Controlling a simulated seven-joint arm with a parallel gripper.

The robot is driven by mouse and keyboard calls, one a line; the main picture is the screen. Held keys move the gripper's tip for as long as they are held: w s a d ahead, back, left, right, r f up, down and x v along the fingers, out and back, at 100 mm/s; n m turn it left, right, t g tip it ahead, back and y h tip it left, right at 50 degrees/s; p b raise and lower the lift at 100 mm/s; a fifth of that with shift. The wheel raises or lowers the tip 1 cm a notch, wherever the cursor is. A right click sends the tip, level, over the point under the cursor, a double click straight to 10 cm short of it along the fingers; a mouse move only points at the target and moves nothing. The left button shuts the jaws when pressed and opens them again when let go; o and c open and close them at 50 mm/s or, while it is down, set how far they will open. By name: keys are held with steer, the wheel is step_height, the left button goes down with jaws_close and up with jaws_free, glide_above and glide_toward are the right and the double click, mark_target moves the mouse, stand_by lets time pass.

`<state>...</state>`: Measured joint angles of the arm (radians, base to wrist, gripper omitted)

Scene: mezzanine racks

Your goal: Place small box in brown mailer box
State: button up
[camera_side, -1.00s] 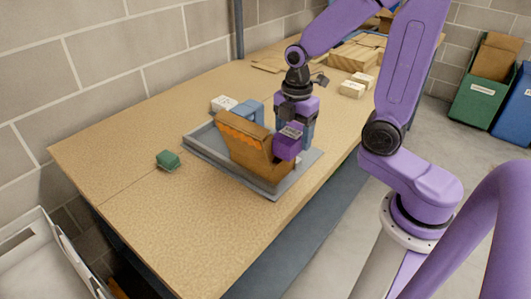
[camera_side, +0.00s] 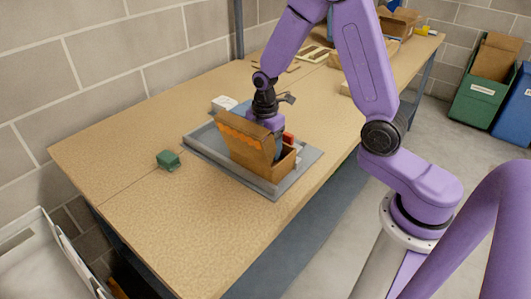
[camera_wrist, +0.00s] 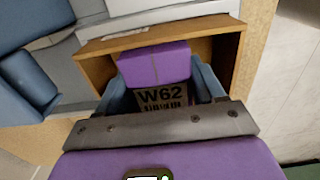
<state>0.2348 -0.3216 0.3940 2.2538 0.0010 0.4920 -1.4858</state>
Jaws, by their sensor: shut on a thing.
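Whether the small box touches the mailer's floor cannot be told.
The grey tray (camera_side: 206,149) lies on the wooden bench (camera_side: 140,205). A white box (camera_side: 223,103) and a blue object (camera_side: 240,107) are behind the mailer. A small green object (camera_side: 168,159) is left of the tray. The front left of the bench is clear.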

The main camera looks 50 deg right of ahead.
mark_target(266, 143)
steer(key=shift+s+f, duration=0.1)
steer(key=shift+f, duration=1.25)
steer(key=shift+f, duration=0.2)
steer(key=o, duration=1.1)
steer(key=shift+r, duration=0.1)
step_height(266, 143, up, 11)
steer(key=shift+f, duration=0.1)
steer(key=shift+r, duration=0.75)
